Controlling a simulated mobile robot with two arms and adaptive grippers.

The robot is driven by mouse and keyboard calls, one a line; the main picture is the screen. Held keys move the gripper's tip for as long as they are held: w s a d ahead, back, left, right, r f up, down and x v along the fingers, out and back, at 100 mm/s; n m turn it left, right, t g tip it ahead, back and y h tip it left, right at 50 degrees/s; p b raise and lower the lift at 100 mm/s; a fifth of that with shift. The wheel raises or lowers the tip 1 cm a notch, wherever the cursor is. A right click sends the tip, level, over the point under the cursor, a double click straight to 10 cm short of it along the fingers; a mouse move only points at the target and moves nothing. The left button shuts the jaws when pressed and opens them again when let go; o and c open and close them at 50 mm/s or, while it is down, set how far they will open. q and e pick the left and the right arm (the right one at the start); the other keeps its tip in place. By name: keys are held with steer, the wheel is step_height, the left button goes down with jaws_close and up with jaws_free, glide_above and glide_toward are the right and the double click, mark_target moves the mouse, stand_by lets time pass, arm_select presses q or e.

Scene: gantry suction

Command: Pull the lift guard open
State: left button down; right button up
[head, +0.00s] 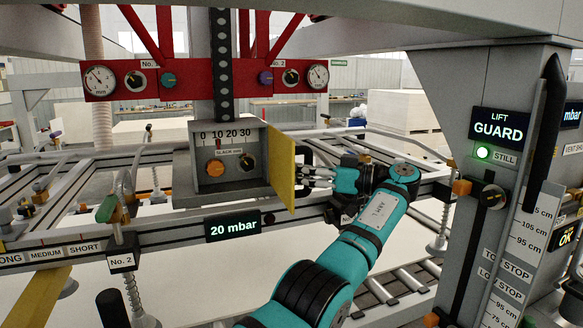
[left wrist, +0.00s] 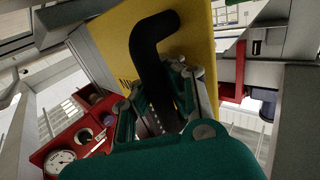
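The yellow lift guard (head: 281,168) stands swung out at the right side of a grey box, its face turned nearly edge-on. The box front is uncovered, showing an orange knob (head: 215,168), a dark knob (head: 246,162) and a slack scale. A black bar handle (head: 303,152) is on the guard's right face. My left gripper (head: 312,177) is at this handle. In the left wrist view the fingers lie on both sides of the black handle (left wrist: 150,45), close against it, with the yellow guard (left wrist: 110,35) behind. My right gripper is not in view.
A display reading 20 mbar (head: 233,227) is on the rail below the box. A red gauge panel (head: 195,79) hangs above. A grey column (head: 440,95) at right carries a LIFT GUARD sign (head: 498,126) with a green lamp marked STILL. Rollers lie under my arm.

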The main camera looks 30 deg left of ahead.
arm_select(q)
steer(key=shift+d+f, duration=0.25)
steer(key=shift+d, duration=0.05)
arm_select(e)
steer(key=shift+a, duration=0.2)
arm_select(q)
steer(key=c, duration=1.5)
jaws_free()
steer(key=shift+s+d+r, duration=0.1)
steer(key=shift+d+r, duration=0.1)
steer(key=shift+d, duration=0.2)
steer(key=o, duration=0.3)
steer(key=shift+d+r, duration=0.15)
steer(key=shift+a, duration=0.35)
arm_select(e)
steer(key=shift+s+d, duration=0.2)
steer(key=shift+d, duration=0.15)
